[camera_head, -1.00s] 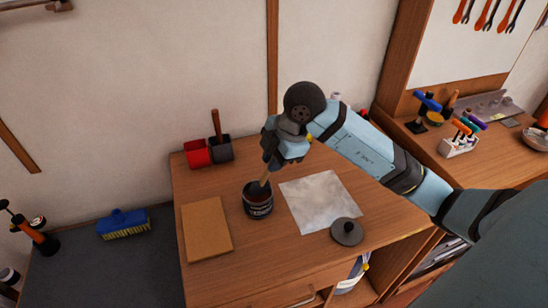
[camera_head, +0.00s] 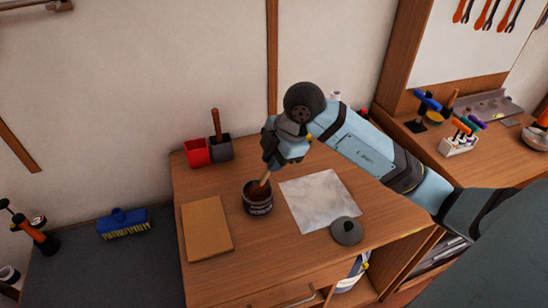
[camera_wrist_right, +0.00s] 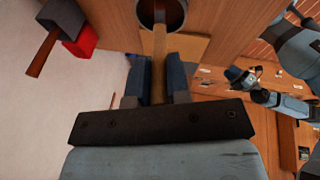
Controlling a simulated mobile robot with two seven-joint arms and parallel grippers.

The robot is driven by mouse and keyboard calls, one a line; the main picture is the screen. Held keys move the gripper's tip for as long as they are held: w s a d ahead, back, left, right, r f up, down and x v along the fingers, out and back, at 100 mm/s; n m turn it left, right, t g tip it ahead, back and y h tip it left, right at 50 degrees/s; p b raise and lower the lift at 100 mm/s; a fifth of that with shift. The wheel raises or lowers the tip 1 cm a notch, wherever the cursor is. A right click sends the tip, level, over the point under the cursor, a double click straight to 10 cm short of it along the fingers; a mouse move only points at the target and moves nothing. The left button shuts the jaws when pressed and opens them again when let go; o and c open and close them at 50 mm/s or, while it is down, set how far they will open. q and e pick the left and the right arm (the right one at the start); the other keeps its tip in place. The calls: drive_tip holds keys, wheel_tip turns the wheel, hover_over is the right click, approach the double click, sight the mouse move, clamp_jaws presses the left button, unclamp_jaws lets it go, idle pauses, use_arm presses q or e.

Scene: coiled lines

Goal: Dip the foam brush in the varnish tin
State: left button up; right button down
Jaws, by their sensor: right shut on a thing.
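The foam brush (camera_head: 265,179) is tilted, its wooden handle held in my right gripper (camera_head: 267,162) and its lower end at the mouth of the varnish tin (camera_head: 258,207). The tin is dark, round and open, and stands on the wooden bench. A reddish-brown patch shows at the brush's lower end, inside the rim; how deep the end sits is hard to tell. In the right wrist view the handle (camera_wrist_right: 159,65) runs between the two fingers to the tin (camera_wrist_right: 180,12).
A brown board (camera_head: 207,228) lies left of the tin and a pale sheet (camera_head: 318,200) right of it. A grey knobbed disc (camera_head: 346,231) sits near the sheet's front corner. Red (camera_head: 197,153) and grey (camera_head: 221,150) containers stand behind. The bench front is clear.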

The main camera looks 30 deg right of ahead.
wheel_tip(320, 180, up, 7)
drive_tip(key=p, duration=0.6)
idle(0.4)
idle(0.6)
